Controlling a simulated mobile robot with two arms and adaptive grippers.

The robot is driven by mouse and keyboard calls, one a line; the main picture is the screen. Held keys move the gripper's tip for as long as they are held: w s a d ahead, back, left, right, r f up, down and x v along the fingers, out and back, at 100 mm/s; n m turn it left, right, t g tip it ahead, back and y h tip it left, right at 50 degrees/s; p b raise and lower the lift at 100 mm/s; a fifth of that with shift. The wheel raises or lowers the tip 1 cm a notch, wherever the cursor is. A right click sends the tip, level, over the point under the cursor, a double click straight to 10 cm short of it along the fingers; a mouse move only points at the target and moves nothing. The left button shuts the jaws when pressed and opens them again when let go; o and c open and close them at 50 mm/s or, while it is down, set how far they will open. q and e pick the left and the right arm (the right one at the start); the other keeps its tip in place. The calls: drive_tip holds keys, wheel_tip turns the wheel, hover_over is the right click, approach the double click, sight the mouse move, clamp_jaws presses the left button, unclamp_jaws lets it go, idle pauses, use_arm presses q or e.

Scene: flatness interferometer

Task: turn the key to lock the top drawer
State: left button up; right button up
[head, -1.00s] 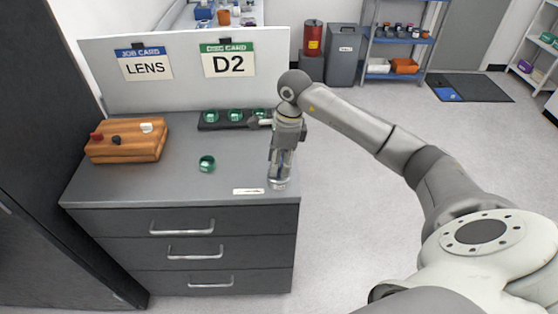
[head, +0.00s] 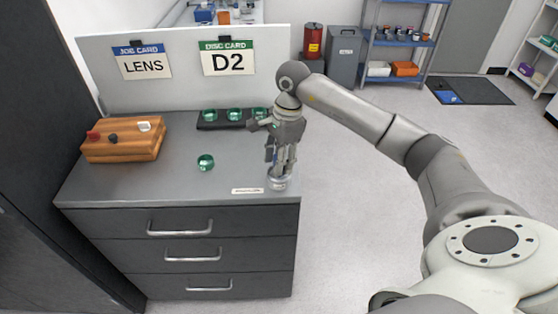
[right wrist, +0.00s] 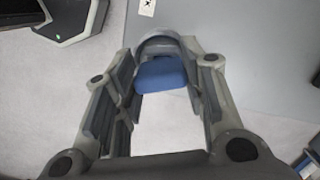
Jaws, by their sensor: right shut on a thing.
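The top drawer (head: 180,227) is the uppermost of three dark grey drawers under the grey counter, and it looks shut. A round grey lock (head: 278,184) stands at the counter's front right corner. My right gripper (head: 279,170) points down over it. In the right wrist view the fingers are closed on the blue key head (right wrist: 163,75), which sits at the round grey lock (right wrist: 158,44). The key's shaft is hidden, and I cannot tell how far the key is turned. My left gripper is not in view.
On the counter are a small white label (head: 247,191), a green glass disc (head: 205,162), a black rack (head: 207,126) of green discs behind, and a wooden block (head: 124,140) with knobs at left. A white panel (head: 190,85) stands at the back. Floor right of the cabinet is clear.

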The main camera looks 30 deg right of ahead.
drive_tip(key=shift+n+b, duration=0.3)
drive_tip(key=shift+n, duration=0.8)
